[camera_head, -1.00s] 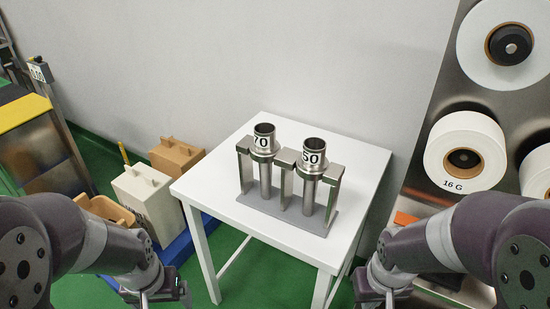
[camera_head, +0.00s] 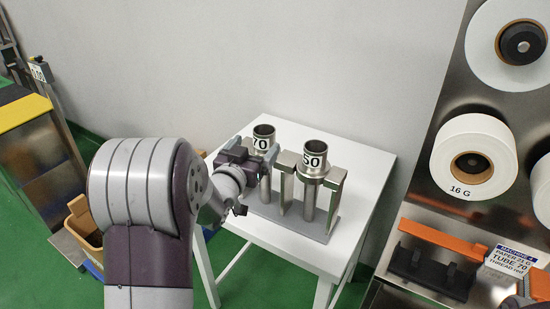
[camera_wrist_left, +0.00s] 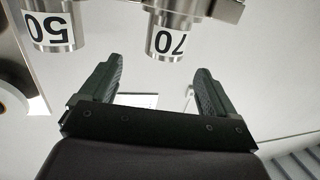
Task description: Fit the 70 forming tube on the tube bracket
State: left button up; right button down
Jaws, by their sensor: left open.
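The 70 forming tube (camera_head: 264,134) is a steel tube with a white "70" label, upright in the left place of a grey rack (camera_head: 322,236) on the white table. It also shows upside down in the wrist view (camera_wrist_left: 168,38). My left gripper (camera_head: 247,152) is at the left of this tube, near its collar. In the wrist view the fingers (camera_wrist_left: 155,82) are apart with nothing between them, and the tube lies just beyond their tips. The 50 tube (camera_head: 314,157) stands at the right in the rack. I cannot identify the tube bracket for certain.
The white table (camera_head: 368,172) has free room behind the rack. At the right is a steel machine with white rolls (camera_head: 470,155), an orange bar with a black fixture (camera_head: 432,272), and a sign (camera_head: 513,262) reading "TUBE 70". A tan bin (camera_head: 84,222) is at the left.

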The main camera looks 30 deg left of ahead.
aim_at(267, 126)
pick_arm(q)
jog(key=w, duration=0.3)
jog(key=w+a+p, duration=0.1)
jog(key=w, duration=0.2)
jog(key=w+a+f+p, duration=0.1)
jog(key=w, duration=0.2)
jog(key=shift+w, duration=0.4)
jog(key=shift+w+f, duration=0.1)
jog(key=shift+w, duration=0.1)
jog(key=shift+s+d, duration=0.1)
jog(key=shift+d, duration=0.05)
jog(key=shift+c, duration=1)
jog(key=shift+s, duration=0.1)
jog(key=c, duration=0.5)
grip_shut()
